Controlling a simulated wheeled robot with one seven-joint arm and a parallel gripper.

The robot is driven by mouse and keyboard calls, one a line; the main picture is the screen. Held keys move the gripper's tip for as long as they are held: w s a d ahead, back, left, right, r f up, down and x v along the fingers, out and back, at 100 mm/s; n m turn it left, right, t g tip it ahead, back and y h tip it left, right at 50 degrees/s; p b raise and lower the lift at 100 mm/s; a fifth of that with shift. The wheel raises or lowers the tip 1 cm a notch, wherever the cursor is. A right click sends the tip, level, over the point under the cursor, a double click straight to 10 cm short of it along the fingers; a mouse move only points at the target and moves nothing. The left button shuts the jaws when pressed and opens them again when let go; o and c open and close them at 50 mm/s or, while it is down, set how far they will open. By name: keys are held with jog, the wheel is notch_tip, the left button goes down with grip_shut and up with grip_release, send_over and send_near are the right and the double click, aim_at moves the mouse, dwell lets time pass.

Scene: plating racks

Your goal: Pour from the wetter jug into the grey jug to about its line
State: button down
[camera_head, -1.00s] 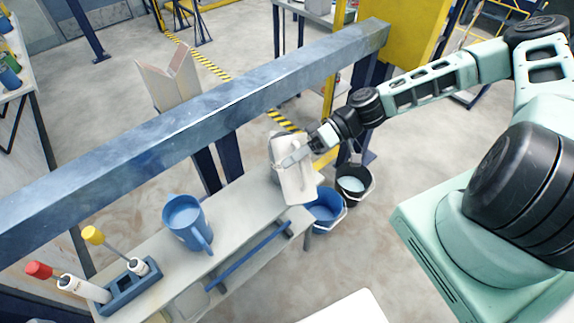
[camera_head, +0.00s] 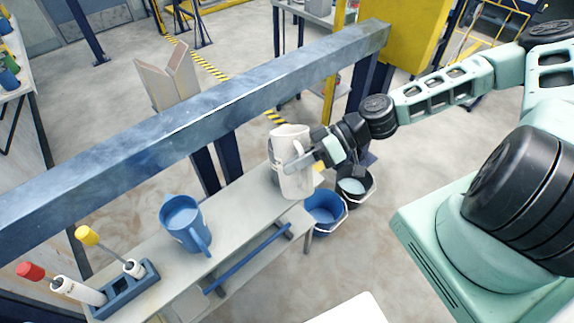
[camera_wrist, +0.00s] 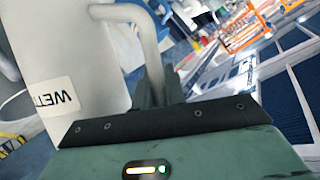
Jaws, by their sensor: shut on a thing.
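The wetter jug (camera_head: 294,178) is white and stands nearly upright in the air or just at the shelf; I cannot tell whether its base touches. A label reading "WET" (camera_wrist: 58,96) shows on it in the wrist view. My gripper (camera_head: 304,157) is shut on its handle (camera_wrist: 150,45), on the jug's right side. A grey shape, likely the grey jug (camera_head: 271,160), shows as a thin strip behind the white jug's left side. Most of it is hidden, and so are its line and its liquid level.
A blue jug (camera_head: 186,226) with pale liquid stands on the shelf (camera_head: 235,215). A blue rack (camera_head: 124,288) with red- and yellow-topped tools is at the near left. A thick blue beam (camera_head: 130,136) runs behind. Blue (camera_head: 325,208) and black (camera_head: 352,188) buckets stand on the floor.

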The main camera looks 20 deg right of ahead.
notch_tip(320, 180, up, 2)
jog(key=shift+s+r+n+t, duration=0.1)
jog(key=shift+n+t, duration=0.6)
jog(key=shift+n, duration=0.2)
jog(key=shift+r, duration=0.15)
jog(key=shift+r, duration=0.2)
